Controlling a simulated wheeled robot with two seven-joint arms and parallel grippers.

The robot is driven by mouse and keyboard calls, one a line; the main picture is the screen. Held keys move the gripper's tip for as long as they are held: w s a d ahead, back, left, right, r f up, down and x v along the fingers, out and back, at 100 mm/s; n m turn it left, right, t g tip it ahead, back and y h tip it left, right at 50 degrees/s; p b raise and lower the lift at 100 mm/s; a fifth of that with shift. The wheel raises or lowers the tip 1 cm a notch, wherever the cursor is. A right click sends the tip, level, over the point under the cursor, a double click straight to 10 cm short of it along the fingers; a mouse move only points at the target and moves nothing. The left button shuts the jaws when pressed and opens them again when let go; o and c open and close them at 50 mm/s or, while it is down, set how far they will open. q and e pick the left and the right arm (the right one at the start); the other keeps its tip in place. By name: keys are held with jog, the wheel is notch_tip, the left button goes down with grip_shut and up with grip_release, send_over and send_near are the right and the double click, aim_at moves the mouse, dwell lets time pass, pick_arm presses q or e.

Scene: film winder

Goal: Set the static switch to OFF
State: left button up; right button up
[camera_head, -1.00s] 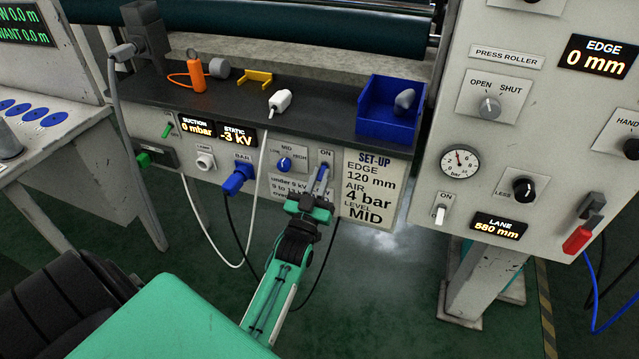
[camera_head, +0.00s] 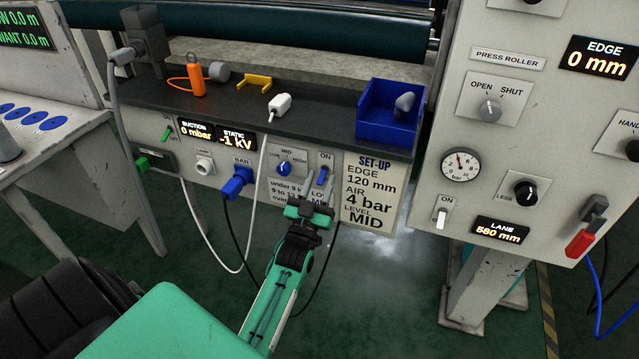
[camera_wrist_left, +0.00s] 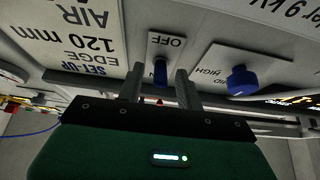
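The static switch (camera_head: 322,176) is a blue lever on a pale plate, with ON printed above it in the head view. In the left wrist view the blue lever (camera_wrist_left: 160,72) stands below the word OFF, between my fingers. I cannot tell which way it is thrown. My left gripper (camera_head: 317,199) is just below and in front of the lever. Its fingers (camera_wrist_left: 159,88) are apart, with gaps beside the lever and nothing clearly held. The static display (camera_head: 237,138) reads -1 kV. My right gripper is not in view.
A blue level knob (camera_head: 284,168) is left of the switch, and the SET-UP card (camera_head: 368,190) is right of it. A blue BAR plug (camera_head: 237,182) and hanging cables are farther left. A blue bin (camera_head: 389,121) stands on the shelf above.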

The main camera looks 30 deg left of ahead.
pick_arm(q)
jog(key=v, duration=1.3)
jog(key=shift+s+f, duration=0.25)
jog(key=shift+s, duration=0.05)
jog(key=shift+d, duration=0.2)
